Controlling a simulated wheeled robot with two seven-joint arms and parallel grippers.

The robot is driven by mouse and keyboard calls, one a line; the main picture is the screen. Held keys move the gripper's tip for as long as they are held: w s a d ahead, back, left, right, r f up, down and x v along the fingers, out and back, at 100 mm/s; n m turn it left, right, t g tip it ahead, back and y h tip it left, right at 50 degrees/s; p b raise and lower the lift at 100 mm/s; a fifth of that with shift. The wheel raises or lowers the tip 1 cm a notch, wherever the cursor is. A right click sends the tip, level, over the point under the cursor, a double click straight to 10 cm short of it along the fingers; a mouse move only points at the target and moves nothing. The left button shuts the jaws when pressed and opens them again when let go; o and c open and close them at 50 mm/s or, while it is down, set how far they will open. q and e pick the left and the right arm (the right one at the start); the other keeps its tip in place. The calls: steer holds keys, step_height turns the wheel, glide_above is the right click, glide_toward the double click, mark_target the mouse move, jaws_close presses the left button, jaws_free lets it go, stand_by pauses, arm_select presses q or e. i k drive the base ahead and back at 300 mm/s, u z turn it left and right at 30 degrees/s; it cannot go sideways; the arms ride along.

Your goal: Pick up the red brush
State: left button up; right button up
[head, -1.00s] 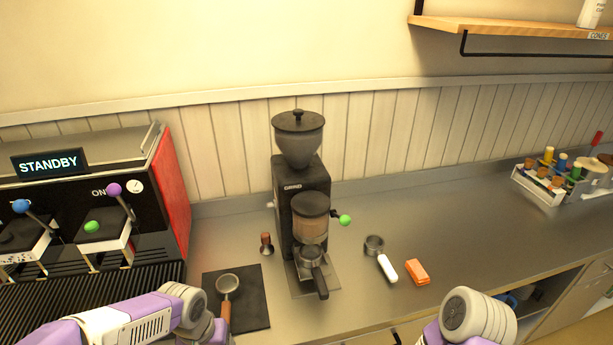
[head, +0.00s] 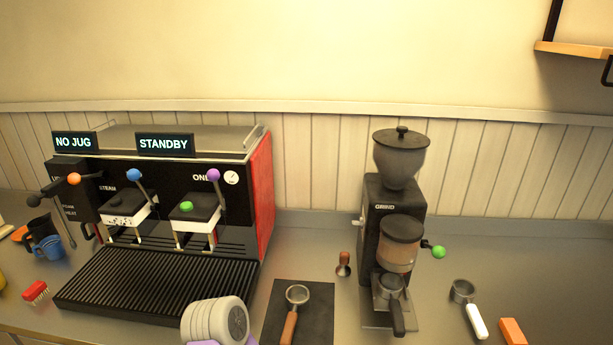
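The red brush (head: 36,291) lies on the steel counter at the far left of the head view, just left of the espresso machine's drip tray. Its red back faces up and pale bristles show along its lower side. A part of my arm shows at the bottom of the view, in front of the drip tray. Neither of my grippers is in view.
The espresso machine (head: 262,200) with its black drip tray (head: 150,283) stands right of the brush. A blue jug (head: 48,248) and a dark jug stand behind the brush. A grinder (head: 385,235), a tamper (head: 343,265) and a portafilter on a black mat (head: 318,310) are farther right.

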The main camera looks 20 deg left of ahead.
mark_target(38, 290)
steer(key=u, duration=2.45)
